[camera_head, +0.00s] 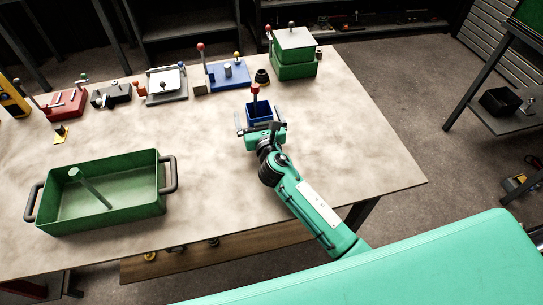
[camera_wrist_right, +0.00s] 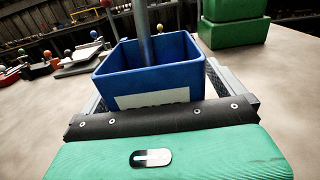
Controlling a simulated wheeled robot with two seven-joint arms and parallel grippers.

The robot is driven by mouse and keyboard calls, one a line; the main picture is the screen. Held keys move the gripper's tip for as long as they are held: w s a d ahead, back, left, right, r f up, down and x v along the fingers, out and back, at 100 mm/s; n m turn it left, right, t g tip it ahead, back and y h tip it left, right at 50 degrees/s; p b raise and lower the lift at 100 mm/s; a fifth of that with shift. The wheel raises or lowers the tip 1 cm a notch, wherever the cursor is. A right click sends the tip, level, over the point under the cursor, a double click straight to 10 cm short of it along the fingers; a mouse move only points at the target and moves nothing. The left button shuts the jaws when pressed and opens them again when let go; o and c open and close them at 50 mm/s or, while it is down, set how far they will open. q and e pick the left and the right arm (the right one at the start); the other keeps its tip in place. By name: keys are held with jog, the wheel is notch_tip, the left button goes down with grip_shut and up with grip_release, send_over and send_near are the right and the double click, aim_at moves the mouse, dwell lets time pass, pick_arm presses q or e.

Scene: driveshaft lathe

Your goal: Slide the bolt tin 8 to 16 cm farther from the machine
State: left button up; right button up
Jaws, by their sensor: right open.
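A small open-topped blue tin (camera_head: 260,117) with a white label stands upright on the table. I take it for the bolt tin. A grey rod with a red knob (camera_head: 255,88) rises from inside it. The tin also fills the middle of the right wrist view (camera_wrist_right: 150,75). My right gripper (camera_head: 261,126) is open, with one finger on each side of the tin. Whether the fingers touch its walls I cannot tell. The tin's contents are mostly hidden. My left gripper is not in view. I cannot tell which thing is the machine.
A green lidded box (camera_head: 295,70) and a blue fixture (camera_head: 228,75) stand behind the tin, with a small black part (camera_head: 262,76) between them. More fixtures line the back edge. A green tray (camera_head: 103,225) with handles lies at the left front. The table (camera_head: 350,150) is bare to the right.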

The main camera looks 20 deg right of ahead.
jog(key=shift+d+f, duration=0.15)
jog(key=shift+f, duration=0.2)
jog(key=shift+s+f, duration=0.45)
jog(key=shift+s, duration=0.1)
jog(key=shift+s+p, duration=0.45)
jog(key=shift+s, duration=0.7)
jog(key=shift+s+r, duration=0.2)
jog(key=shift+s, duration=0.3)
jog(key=shift+s+r, duration=0.15)
jog(key=shift+s, duration=0.35)
jog(key=shift+s, duration=0.1)
jog(key=s, duration=1.1)
jog(key=shift+s, duration=0.4)
